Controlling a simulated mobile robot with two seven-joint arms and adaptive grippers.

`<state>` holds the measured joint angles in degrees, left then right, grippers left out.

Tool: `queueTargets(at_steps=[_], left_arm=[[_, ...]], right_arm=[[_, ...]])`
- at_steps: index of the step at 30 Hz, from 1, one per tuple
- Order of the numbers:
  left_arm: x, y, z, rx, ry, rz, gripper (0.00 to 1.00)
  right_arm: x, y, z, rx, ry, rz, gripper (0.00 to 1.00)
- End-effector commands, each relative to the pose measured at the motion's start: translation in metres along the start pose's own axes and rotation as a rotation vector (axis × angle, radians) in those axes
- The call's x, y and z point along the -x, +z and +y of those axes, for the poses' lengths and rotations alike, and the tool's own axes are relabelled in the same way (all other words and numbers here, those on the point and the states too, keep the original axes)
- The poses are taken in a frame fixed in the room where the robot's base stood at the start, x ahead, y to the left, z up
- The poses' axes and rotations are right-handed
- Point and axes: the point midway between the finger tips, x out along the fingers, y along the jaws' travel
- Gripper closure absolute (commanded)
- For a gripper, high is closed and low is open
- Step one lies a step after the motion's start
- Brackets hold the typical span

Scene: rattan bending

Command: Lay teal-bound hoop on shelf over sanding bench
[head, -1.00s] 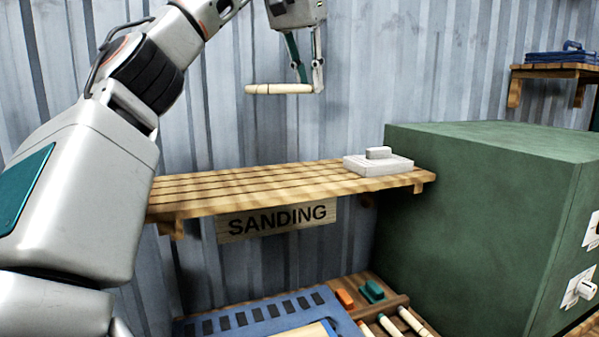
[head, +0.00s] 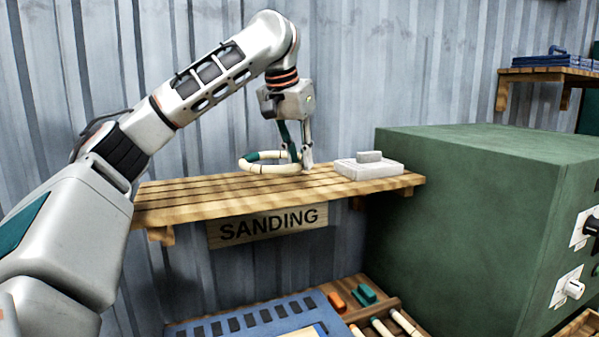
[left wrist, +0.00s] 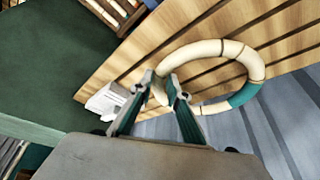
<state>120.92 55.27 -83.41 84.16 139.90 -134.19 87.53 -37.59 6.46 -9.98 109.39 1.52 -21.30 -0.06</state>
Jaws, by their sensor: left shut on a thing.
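The hoop is a cream rattan ring with teal binding (head: 268,156), held by my left gripper (head: 301,163) low over the slatted wooden shelf (head: 190,197). In the left wrist view the hoop (left wrist: 196,48) lies over the slats, its teal part (left wrist: 245,93) toward the wall side. My left gripper (left wrist: 162,88) is shut on the hoop's rim. The hoop looks about level; I cannot tell whether it touches the slats. The SANDING sign (head: 268,225) hangs below the shelf. My right gripper is not in view.
A pale block on a slab (head: 370,170) sits at the shelf's right end, close to my left gripper. A large green cabinet (head: 480,190) stands right of the shelf. The shelf's left part is clear. A blue tray (head: 250,322) and small tools lie on the bench below.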

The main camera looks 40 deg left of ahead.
Motion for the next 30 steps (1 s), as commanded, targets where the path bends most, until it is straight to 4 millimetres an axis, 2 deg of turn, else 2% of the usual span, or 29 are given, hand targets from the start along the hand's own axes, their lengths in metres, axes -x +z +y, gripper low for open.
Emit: queueTargets(at_steps=[7,18,19,20,21,30], left_arm=[[-0.030,0.013,-0.001,0.001,-0.001,-0.003,1.00],[-0.033,0.014,-0.001,0.001,-0.001,-0.001,1.00],[-0.033,0.014,0.000,0.001,-0.001,-0.001,0.79],[-0.033,0.014,0.000,0.001,-0.001,-0.001,0.71],[-0.033,0.014,0.000,0.001,-0.001,-0.001,0.67],[-0.033,0.013,0.000,0.001,-0.001,-0.001,0.67]], right_arm=[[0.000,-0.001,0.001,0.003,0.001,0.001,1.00],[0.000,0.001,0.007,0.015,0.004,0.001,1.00],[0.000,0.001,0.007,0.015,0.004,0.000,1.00],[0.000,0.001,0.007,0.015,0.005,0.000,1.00],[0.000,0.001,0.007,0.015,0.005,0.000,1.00],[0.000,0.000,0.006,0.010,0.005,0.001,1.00]])
